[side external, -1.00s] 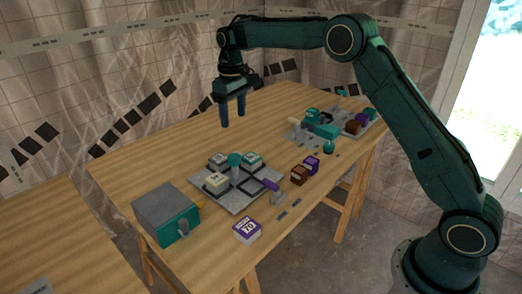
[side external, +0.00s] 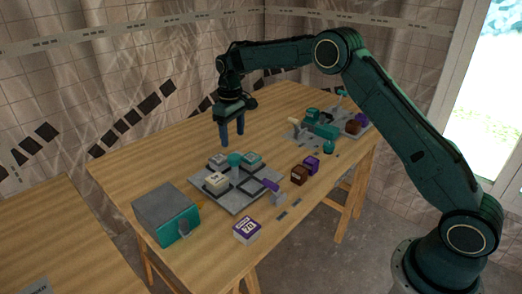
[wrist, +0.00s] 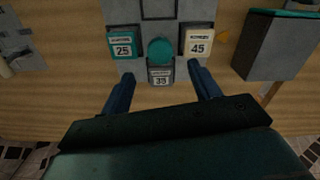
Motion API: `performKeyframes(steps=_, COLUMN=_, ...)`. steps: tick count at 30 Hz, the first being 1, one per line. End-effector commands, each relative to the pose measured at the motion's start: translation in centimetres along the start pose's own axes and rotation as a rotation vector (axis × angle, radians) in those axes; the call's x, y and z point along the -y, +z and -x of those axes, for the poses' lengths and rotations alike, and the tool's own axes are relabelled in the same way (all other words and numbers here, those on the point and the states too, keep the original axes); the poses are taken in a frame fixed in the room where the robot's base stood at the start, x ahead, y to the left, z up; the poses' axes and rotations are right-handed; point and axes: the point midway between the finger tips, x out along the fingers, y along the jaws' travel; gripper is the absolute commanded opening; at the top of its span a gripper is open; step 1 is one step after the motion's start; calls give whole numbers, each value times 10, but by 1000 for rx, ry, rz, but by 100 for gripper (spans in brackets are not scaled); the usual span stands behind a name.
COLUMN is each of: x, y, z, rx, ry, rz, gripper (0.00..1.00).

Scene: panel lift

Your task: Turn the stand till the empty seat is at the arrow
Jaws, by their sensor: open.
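The stand (side external: 236,203) is a grey plate with a cross-shaped holder and a teal knob (side external: 235,159) at its centre. In the wrist view the knob (wrist: 160,51) has a teal block marked 25 (wrist: 123,44) to its left, a cream block marked 45 (wrist: 198,42) to its right and a grey block marked 35 (wrist: 160,76) below. The empty seat (wrist: 158,9) is at the top, opposite the grey block. My gripper (side external: 232,140) is open and empty, above the table behind the stand.
A grey and teal box (side external: 167,213) stands left of the stand. A purple-topped grey piece (side external: 275,192), brown and purple blocks (side external: 305,171) and a purple-white block (side external: 247,230) lie nearby. More parts occupy the right end (side external: 320,130). The back left table is clear.

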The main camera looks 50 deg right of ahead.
Motion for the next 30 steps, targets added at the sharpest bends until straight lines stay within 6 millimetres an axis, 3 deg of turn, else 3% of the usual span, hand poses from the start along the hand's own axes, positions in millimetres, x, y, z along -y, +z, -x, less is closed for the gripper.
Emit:
performKeyframes(steps=15, x=0, y=1, z=-74, rx=3, ry=0, rz=0, gripper=62)
performKeyframes(steps=30, x=0, y=0, z=-86, rx=0, ry=0, rz=0, gripper=62)
